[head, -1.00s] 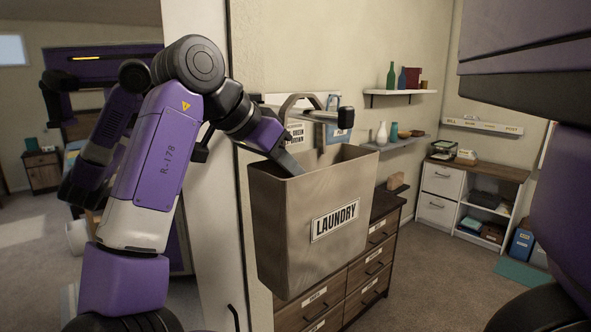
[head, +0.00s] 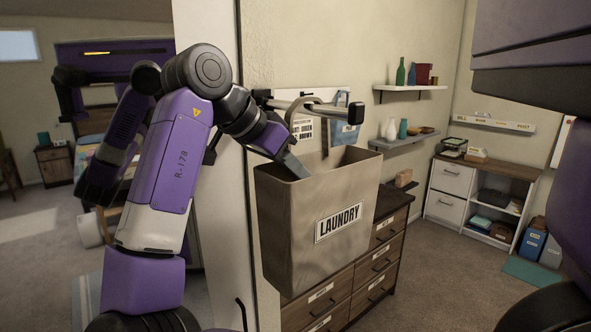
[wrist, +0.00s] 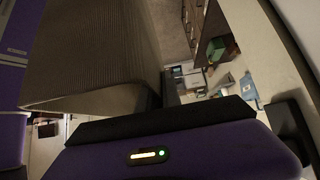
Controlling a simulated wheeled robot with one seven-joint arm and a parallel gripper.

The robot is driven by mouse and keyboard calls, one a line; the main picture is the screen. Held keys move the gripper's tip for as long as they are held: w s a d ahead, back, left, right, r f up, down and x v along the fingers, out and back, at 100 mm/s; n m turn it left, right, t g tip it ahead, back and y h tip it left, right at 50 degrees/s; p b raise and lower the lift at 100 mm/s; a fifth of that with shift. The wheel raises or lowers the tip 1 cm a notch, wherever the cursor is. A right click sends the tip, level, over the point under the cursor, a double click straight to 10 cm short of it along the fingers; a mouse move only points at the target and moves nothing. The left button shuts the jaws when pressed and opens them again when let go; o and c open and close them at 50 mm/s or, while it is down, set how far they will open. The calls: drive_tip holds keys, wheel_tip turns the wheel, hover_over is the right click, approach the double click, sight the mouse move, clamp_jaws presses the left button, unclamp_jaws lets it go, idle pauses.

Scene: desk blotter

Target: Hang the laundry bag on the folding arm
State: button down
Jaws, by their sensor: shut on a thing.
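The laundry bag (head: 318,250) is a tall grey-brown open-topped bag with a white LAUNDRY label, hanging upright in front of the dresser. Its grey handle loop (head: 293,116) rises from the rim and appears to pass over the folding arm (head: 336,109), a pale metal bar with a black end block, reaching out from the wall. The loop's top sits close to the bar; whether it bears the weight I cannot tell. The bag's woven side (wrist: 90,50) fills the wrist view's upper left.
A dresser (head: 345,278) with labelled drawers stands behind and below the bag. Wall shelves (head: 408,88) with bottles and vases are farther right. A white cabinet (head: 446,194) stands at the far wall. The carpet between is clear.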

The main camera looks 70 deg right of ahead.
drive_tip(key=c, duration=1.5)
unclamp_jaws()
drive_tip(key=shift+o, duration=0.2)
